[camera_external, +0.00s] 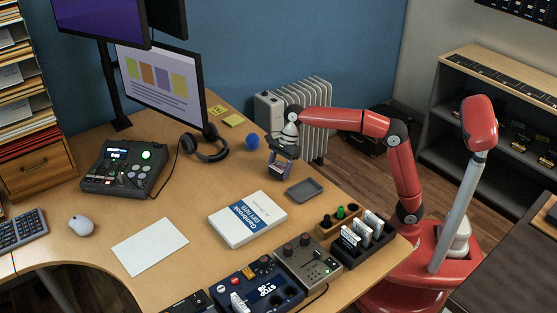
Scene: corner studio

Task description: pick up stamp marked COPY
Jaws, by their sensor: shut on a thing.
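My gripper (280,167) hangs low over the far right part of the desk, just left of and behind a shallow grey tray (304,189). It is shut on a small dark thing that the fingers mostly hide. No marking can be read on it, so I cannot tell whether it is the COPY stamp. Whether it touches the desk is also unclear. A wooden block (326,231) near the desk's right edge holds a green-topped piece (340,212) and a dark one. No COPY lettering is legible anywhere.
A blue ball (252,141) and headphones (207,148) lie left of my gripper. A white-and-blue box (247,219) lies in front. A black rack with white upright pieces (355,240) and control boxes (307,262) line the near right edge. Bare desk surrounds a paper sheet (149,246).

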